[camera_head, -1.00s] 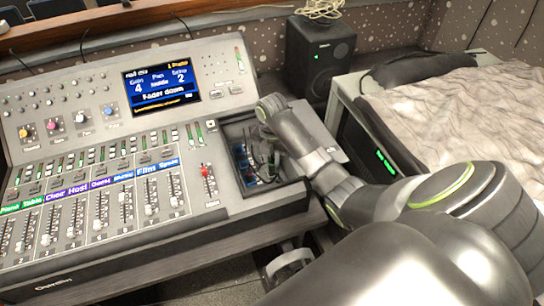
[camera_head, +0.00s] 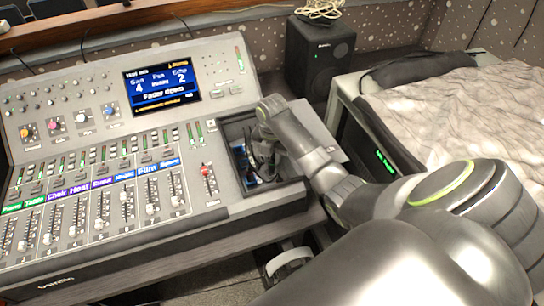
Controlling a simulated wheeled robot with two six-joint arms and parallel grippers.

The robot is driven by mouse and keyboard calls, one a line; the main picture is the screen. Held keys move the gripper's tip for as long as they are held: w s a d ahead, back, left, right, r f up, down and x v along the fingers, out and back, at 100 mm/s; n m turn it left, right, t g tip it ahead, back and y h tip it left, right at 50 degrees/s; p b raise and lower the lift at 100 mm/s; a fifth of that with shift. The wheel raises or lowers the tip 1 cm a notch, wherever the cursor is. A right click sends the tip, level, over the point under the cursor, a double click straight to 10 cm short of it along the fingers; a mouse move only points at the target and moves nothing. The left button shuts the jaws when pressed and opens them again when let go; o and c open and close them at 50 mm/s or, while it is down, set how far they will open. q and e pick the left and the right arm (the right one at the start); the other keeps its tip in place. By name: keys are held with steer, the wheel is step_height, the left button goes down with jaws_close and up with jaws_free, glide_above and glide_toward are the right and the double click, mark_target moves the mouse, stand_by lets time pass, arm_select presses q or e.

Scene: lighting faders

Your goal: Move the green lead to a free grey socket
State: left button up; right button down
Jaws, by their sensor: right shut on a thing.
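The mixing desk (camera_head: 120,262) has an open recess (camera_head: 232,133) at its right end, with dark leads and small blue parts (camera_head: 248,178) inside. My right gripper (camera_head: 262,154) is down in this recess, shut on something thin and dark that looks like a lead. Its colour is too small and shadowed to tell. I cannot make out the green lead or the grey sockets apart from the other dark parts, and my right wrist and forearm cover part of the recess. My left gripper is not in view.
A screen (camera_head: 162,85) on the desk reads "Fader down". Faders, including a red-capped one (camera_head: 205,170), stand left of the recess. A black speaker (camera_head: 318,55) stands behind, and a blanket-covered surface (camera_head: 450,105) lies to the right.

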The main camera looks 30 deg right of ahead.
steer(key=shift+f+p, duration=0.75)
steer(key=shift+p, duration=0.6)
stand_by(3.1)
steer(key=shift+f, duration=0.1)
steer(key=shift+s+f, duration=0.15)
stand_by(0.5)
steer(key=c, duration=1.1)
jaws_free()
step_height(320, 180, up, 12)
step_height(320, 180, up, 4)
steer(key=p, duration=0.4)
glide_above(272, 159)
steer(key=shift+r+p, duration=0.7)
steer(key=shift+p, duration=0.2)
